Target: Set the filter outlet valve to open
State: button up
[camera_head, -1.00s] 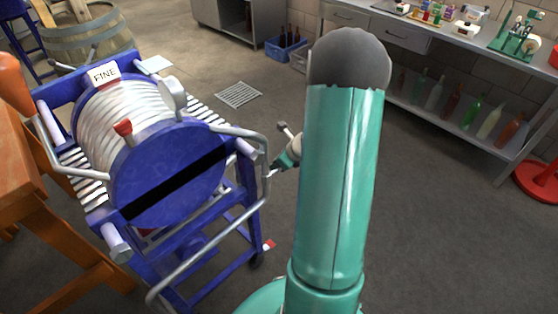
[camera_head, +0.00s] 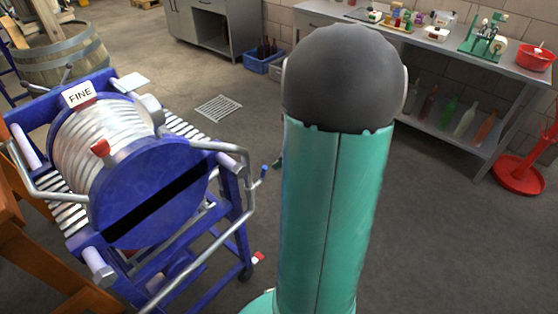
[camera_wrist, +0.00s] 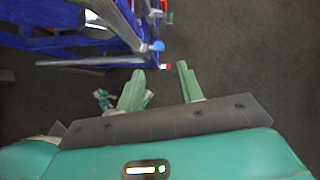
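The filter (camera_head: 150,190) is a blue frame with white plates and a "FINE" sign, at the left of the head view. A small blue valve handle (camera_head: 264,170) sticks out at its right side; it also shows in the wrist view (camera_wrist: 157,46). A red-and-white part (camera_head: 258,258) sits lower near the frame's foot. I cannot tell which is the outlet valve or its setting. My gripper (camera_wrist: 160,68) is open and empty, its fingertips near the blue handle in the wrist picture. In the head view it is mostly hidden behind my arm.
A floor drain (camera_head: 218,108) lies behind. A steel bench (camera_head: 440,50) with bottles below stands at the back right.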

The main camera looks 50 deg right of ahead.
jog(key=shift+c, duration=0.5)
jog(key=shift+s+f, duration=0.2)
jog(key=c, duration=0.4)
jog(key=s+f+t, duration=0.1)
jog(key=s, duration=0.1)
jog(key=s+d+f+t, duration=0.1)
jog(key=s+f, duration=0.1)
jog(key=s, duration=0.1)
jog(key=s+d+f+t+y, duration=0.1)
jog(key=s+t, duration=0.1)
jog(key=s, duration=0.1)
jog(key=shift+s+f, duration=0.1)
jog(key=shift+f, duration=0.15)
grip_shut()
jog(key=w+a+f, duration=0.2)
jog(key=w+f, duration=0.2)
jog(key=w, duration=0.7)
jog(key=shift+w+a, duration=0.15)
jog(key=shift+w, duration=0.2)
jog(key=shift+w, duration=0.1)
